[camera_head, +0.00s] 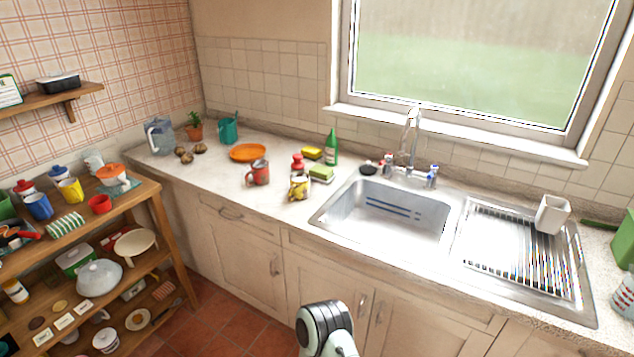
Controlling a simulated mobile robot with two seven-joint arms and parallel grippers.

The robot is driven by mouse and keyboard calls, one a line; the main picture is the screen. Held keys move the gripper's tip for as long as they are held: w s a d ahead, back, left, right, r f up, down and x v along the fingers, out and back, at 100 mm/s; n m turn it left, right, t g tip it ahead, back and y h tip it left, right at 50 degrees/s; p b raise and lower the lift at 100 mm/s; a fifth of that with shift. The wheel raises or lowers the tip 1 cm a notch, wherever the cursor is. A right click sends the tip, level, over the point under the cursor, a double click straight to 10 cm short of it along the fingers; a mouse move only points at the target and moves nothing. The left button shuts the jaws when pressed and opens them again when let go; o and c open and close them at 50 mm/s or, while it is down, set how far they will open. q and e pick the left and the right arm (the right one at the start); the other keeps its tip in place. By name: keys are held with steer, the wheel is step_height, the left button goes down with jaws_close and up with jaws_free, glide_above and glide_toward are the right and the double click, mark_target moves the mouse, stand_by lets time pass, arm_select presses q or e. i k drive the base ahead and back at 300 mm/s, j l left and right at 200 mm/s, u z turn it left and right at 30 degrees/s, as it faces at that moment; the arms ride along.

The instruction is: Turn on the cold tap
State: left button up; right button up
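The faucet (409,140) stands behind the sink, with a tall curved spout. Its right handle, the cold tap with a blue mark (432,176), is to the right of the spout base. The other handle, with a red mark (387,165), is to the left. No water stream can be made out below the spout. A white and dark rounded part of my arm (325,328) shows at the bottom centre, in front of the cabinets and well away from the taps. Neither gripper's fingers show.
The steel sink basin (388,208) looks empty. The ribbed drainer (520,252) holds a white cup (551,214). A crowded wooden shelf unit (170,235) is at left.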

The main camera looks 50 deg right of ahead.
mark_target(434, 168)
steer(key=z, duration=1.35)
